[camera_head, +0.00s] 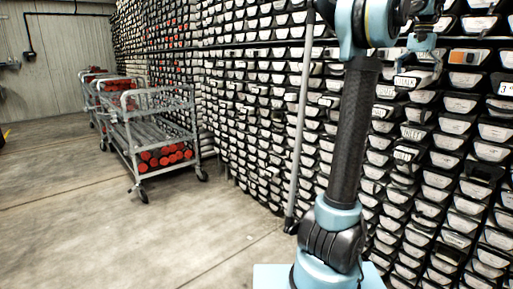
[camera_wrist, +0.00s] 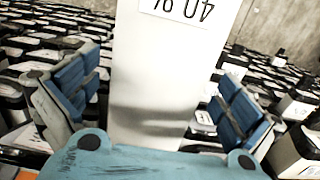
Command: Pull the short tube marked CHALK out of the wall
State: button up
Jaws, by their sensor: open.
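My gripper (camera_head: 424,68) is open close in front of the wall at the upper right of the head view. In the wrist view its blue-padded fingers (camera_wrist: 155,100) stand apart on either side of a broad white piece (camera_wrist: 150,75). That piece bears a white label with upside-down characters, cut off at the top edge. I cannot tell whether the fingers touch it. In the head view several larger word labels show near my gripper, one at the upper left (camera_head: 404,82) and others lower (camera_head: 412,132). They are too small to read surely, so I cannot single out the CHALK tube.
The wall (camera_head: 255,110) is densely packed with white-fronted black liner ends. Grey trolleys (camera_head: 150,125) with red-ended tubes stand at the left. A grey pole (camera_head: 300,120) stands left of my arm. The concrete floor (camera_head: 90,220) at the front left is clear.

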aim_at(403, 87)
jog(key=c, duration=2.1)
jog(key=shift+c, duration=0.2)
jog(key=shift+s+a+r, duration=0.1)
jog(key=shift+s+a, duration=1.25)
jog(key=shift+a, duration=0.25)
jog(key=shift+s+a+f, duration=0.1)
jog(key=shift+s+a, duration=1.3)
jog(key=shift+a, duration=0.2)
jog(key=shift+s+a+r, duration=0.1)
jog(key=shift+s+a, duration=1.25)
jog(key=shift+a, duration=0.25)
